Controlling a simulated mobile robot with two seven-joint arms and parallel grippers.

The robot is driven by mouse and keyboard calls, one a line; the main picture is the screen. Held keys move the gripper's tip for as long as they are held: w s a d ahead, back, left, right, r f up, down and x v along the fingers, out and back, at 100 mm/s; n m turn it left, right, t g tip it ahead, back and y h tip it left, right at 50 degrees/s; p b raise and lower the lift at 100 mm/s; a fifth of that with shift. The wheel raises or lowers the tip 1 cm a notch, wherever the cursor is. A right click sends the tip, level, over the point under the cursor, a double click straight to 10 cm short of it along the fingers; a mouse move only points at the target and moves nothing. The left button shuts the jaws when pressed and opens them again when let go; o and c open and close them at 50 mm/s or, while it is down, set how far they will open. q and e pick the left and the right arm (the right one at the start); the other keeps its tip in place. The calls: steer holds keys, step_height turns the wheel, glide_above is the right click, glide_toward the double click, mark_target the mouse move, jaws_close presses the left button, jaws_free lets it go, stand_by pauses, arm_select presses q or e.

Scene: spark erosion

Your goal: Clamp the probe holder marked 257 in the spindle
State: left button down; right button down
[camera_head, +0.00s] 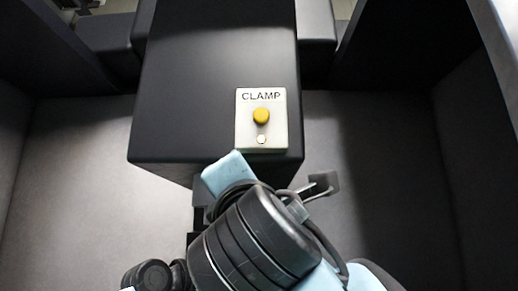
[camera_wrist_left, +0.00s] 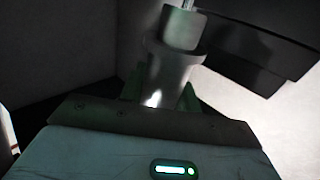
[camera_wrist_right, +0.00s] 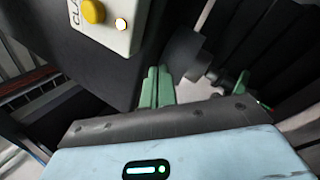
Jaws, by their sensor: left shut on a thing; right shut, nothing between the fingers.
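A grey metal holder (camera_wrist_left: 170,72) with a wide collar and a narrower cylinder above it stands between the green fingers of my left gripper (camera_wrist_left: 160,97), which is shut on it. No number is readable on it. The dark spindle head (camera_head: 215,70) carries a white CLAMP panel (camera_head: 245,131) with a yellow button (camera_head: 261,116) and a small pale light. My right gripper (camera_wrist_right: 157,87) is shut and empty. In the right wrist view its fingertips are below and right of the panel (camera_wrist_right: 120,38). Arm parts hide the spindle's underside in the head view.
Dark machine walls (camera_head: 410,120) enclose the spindle on both sides. Pale open floor (camera_head: 90,190) shows left of the spindle head. My dark wrist joints crowd the space in front of and below it.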

arm_select(q)
steer(key=shift+r, duration=0.15)
arm_select(e)
steer(key=s+d+r+t+h, duration=0.1)
steer(key=s+d+r+h, duration=0.1)
steer(key=s+r, duration=0.7)
steer(key=shift+s+d+r+h, duration=0.25)
steer(key=shift+s+r+h, duration=0.15)
steer(key=shift+r+h, duration=0.3)
glide_toward(261, 112)
steer(key=shift+w+r, duration=1.35)
arm_select(q)
steer(key=shift+s, duration=0.1)
steer(key=shift+r, duration=2.15)
stand_by(1.7)
arm_select(e)
steer(key=shift+w, duration=0.2)
steer(key=shift+w, duration=1.15)
